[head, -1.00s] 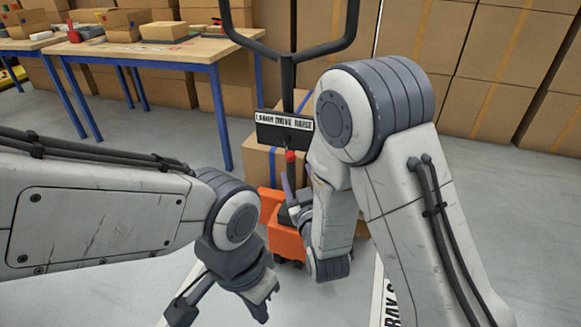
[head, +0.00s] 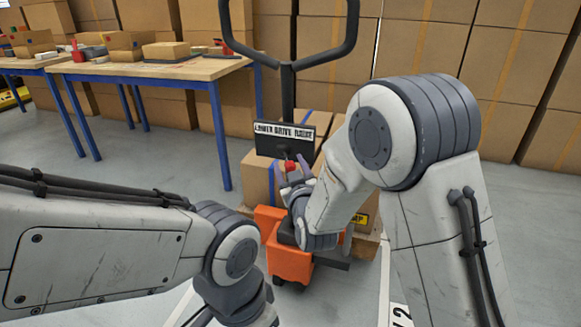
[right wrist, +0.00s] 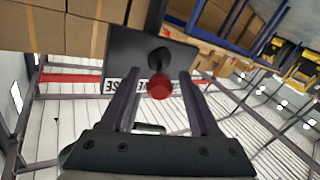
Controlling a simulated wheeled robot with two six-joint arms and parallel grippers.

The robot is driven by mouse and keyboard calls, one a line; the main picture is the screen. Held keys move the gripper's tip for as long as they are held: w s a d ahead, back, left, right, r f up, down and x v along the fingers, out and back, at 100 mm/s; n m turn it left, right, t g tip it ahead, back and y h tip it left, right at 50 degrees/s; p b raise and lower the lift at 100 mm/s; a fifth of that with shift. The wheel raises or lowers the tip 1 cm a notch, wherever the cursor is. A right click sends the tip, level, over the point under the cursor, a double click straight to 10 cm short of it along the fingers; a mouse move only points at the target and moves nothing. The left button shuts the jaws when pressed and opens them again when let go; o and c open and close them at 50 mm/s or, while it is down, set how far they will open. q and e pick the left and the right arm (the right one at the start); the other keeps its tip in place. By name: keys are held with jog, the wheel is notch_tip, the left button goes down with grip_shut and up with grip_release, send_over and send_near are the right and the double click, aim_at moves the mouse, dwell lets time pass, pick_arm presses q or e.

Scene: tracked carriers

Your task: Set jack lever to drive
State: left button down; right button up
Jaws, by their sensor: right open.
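The red knob of the jack lever (head: 291,166) sticks out just below the black plate (head: 270,144) labelled LOWER DRIVE RAISE on the pallet jack handle. Which word it is set to I cannot tell. My right gripper (head: 293,172) is right at the knob, its fingers partly hidden by its own arm. In the right wrist view the red knob (right wrist: 160,87) lies between the two open fingers, with gaps on both sides. The black plate (right wrist: 140,55) is behind it, its label upside down. My left gripper is mostly cut off at the bottom edge of the head view.
The black jack handle loop (head: 290,60) rises above the plate. The orange jack body (head: 286,262) stands below, with a pallet of boxes (head: 255,180) behind it. A workbench (head: 150,68) with boxes is at the left. Stacked cartons line the back.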

grip_shut()
dwell(1.4)
